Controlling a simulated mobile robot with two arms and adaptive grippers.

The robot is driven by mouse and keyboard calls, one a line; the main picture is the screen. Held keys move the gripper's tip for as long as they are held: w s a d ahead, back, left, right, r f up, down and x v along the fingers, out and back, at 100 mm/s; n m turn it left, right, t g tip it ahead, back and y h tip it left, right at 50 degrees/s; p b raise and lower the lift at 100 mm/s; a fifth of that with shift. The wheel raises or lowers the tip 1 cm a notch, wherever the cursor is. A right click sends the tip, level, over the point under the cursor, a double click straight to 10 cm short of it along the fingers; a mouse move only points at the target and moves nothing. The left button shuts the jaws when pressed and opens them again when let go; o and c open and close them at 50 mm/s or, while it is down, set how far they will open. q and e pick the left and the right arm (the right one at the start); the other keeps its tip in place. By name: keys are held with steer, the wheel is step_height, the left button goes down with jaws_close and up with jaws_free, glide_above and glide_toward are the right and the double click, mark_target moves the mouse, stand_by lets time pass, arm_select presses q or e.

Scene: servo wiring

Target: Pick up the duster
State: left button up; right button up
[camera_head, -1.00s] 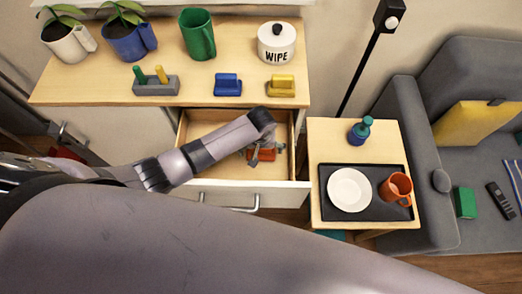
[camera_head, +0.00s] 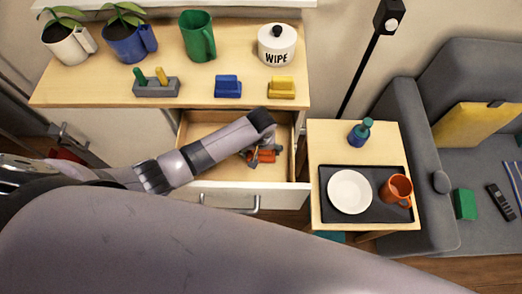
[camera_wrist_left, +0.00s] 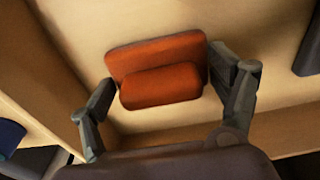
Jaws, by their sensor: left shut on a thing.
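An orange-red duster (camera_head: 264,157) with a flat base and a raised block lies in the open drawer (camera_head: 206,173). In the left wrist view the duster (camera_wrist_left: 160,85) is between the two fingers of my left gripper (camera_wrist_left: 165,74), which is shut on it. In the head view my left gripper (camera_head: 260,153) reaches down into the drawer from the left and partly hides the duster. I cannot tell whether the duster is clear of the drawer floor. My right gripper is not in view.
A blue block-like duster (camera_head: 228,86) and a yellow one (camera_head: 281,87) stand on the cabinet top, near a grey holder (camera_head: 156,88), mugs and a WIPE jar (camera_head: 277,46). To the right a side table (camera_head: 330,133) holds a black tray (camera_head: 385,215). The drawer walls surround my left gripper.

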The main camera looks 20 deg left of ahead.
arm_select(q)
step_height(320, 180, up, 28)
steer(key=p, duration=0.5)
